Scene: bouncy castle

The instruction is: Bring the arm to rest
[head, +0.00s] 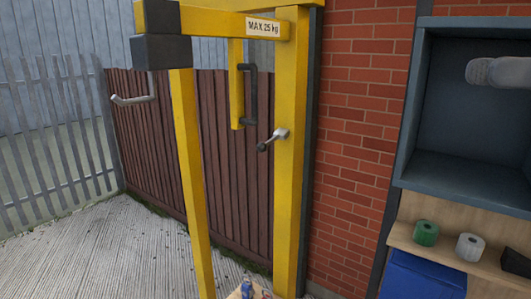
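A yellow hoist arm (215,22) runs across the top, marked MAX 25 kg, with a dark block (163,50) at its left end. A short yellow bar (236,100) with a black handle (250,95) hangs from the arm. A grey lever (273,138) with a dark knob sits on the thick yellow post (291,200). My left gripper is not in view. No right gripper fingers show clearly; I cannot tell whether the dark shape at the lower right edge belongs to it.
A slimmer yellow post (190,180) stands at left. Brown fence (150,130) and brick wall (360,130) close the back. At right are a dark open cabinet (465,130), a shelf with green (426,232) and white (470,246) rolls, and a blue bin (422,277). Paved floor at left is clear.

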